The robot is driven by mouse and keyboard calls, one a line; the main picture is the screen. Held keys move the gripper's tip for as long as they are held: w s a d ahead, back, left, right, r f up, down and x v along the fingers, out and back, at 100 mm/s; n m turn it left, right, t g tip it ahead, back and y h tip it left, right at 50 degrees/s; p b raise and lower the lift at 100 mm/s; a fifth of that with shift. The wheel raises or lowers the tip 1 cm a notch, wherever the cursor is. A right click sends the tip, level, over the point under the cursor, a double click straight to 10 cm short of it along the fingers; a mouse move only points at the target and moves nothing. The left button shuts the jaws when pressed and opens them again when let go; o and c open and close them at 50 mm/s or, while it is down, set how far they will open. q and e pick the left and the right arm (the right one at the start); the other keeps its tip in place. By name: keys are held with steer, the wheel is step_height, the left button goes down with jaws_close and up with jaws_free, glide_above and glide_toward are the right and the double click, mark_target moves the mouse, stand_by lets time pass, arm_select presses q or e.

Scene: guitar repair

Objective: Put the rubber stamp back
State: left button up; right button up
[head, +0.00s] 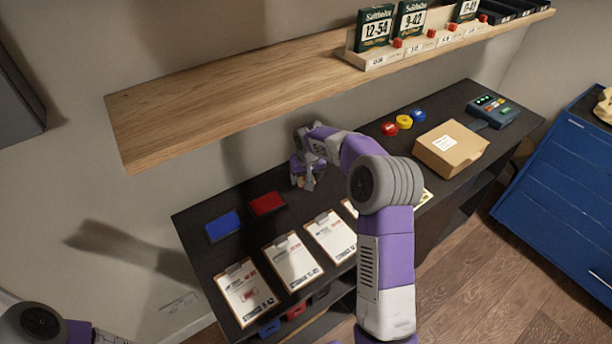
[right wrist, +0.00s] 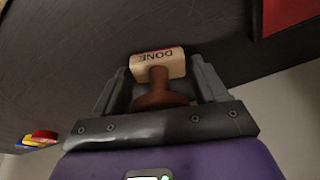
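The rubber stamp (right wrist: 157,63) shows in the right wrist view as a pale wooden block marked DONE with a brown handle. My right gripper (right wrist: 158,80) has its fingers on both sides of the handle and appears shut on it, with the block toward the fingertips. In the head view the right gripper (head: 305,180) points down near the back of the dark bench (head: 350,185), right of the red ink pad (head: 267,204). Whether the stamp touches the bench is hard to tell. My left gripper is out of view; only part of that arm shows at lower left.
A blue pad (head: 222,226) lies left of the red one. Several clipboards (head: 291,260) line the front edge. Coloured tape rolls (head: 404,121), a cardboard box (head: 450,148) and a device (head: 494,110) stand to the right. A wooden shelf (head: 230,95) overhangs the back.

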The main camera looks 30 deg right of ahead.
steer(key=shift+o, duration=0.8)
steer(key=shift+r, duration=0.1)
steer(key=shift+r, duration=0.25)
steer(key=p+v, duration=0.1)
steer(key=v, duration=0.6)
steer(key=shift+s+r+p, duration=0.1)
steer(key=shift+s+p, duration=0.05)
steer(key=shift+p, duration=0.25)
